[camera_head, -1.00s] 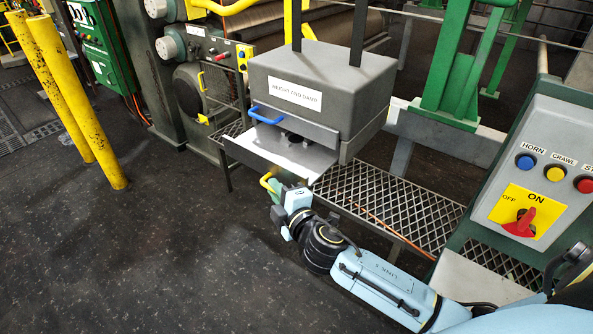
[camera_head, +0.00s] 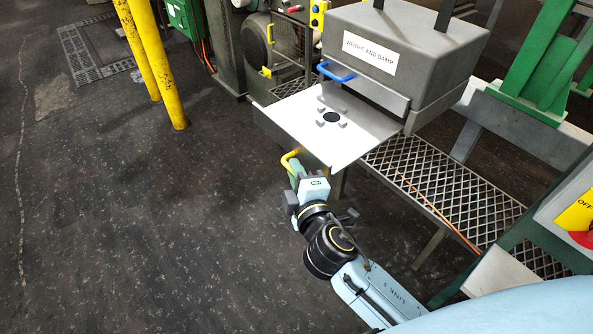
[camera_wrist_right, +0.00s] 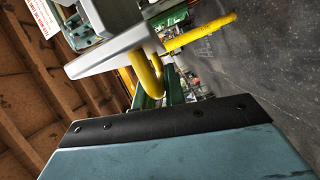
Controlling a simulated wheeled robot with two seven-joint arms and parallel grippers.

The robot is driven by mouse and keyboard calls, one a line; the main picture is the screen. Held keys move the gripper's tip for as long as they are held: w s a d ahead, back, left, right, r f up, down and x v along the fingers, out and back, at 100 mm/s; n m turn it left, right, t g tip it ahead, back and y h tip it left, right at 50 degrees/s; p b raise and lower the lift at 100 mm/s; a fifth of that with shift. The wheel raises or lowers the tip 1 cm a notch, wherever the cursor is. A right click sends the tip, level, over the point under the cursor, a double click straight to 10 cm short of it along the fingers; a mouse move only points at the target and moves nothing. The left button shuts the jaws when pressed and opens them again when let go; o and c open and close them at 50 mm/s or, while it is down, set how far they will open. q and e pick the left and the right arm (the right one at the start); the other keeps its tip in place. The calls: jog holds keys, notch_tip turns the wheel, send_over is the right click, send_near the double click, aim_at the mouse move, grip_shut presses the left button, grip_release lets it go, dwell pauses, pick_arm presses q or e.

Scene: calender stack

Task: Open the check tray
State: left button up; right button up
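The check tray (camera_head: 352,128) is a flat pale metal plate that sticks out from under the grey box marked "WEIGHT AND DAMP" (camera_head: 400,60). A black disc and several small grey blocks show on its top. A yellow loop handle (camera_head: 289,158) is at its front edge; the handle also shows in the wrist view (camera_wrist_right: 148,75). My right gripper (camera_head: 294,168) is at this handle and appears shut on it; the fingertips are partly hidden by the hand. My left gripper is not in view.
A blue handle (camera_head: 335,73) is on the box front above the tray. A mesh shelf (camera_head: 450,200) lies to the right of the tray. Two yellow posts (camera_head: 160,70) stand at the left. The dark floor (camera_head: 130,230) in front is clear.

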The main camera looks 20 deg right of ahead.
jog(key=o, duration=0.4)
jog(key=shift+a+r, duration=0.1)
jog(key=shift+r, duration=0.1)
jog(key=shift+o, duration=0.2)
jog(key=shift+f, duration=0.1)
jog(key=shift+s, duration=0.15)
jog(key=s+r+b, duration=0.1)
jog(key=s+b, duration=0.2)
jog(key=s, duration=1)
jog(key=shift+a, duration=0.45)
jog(key=shift+r, duration=0.1)
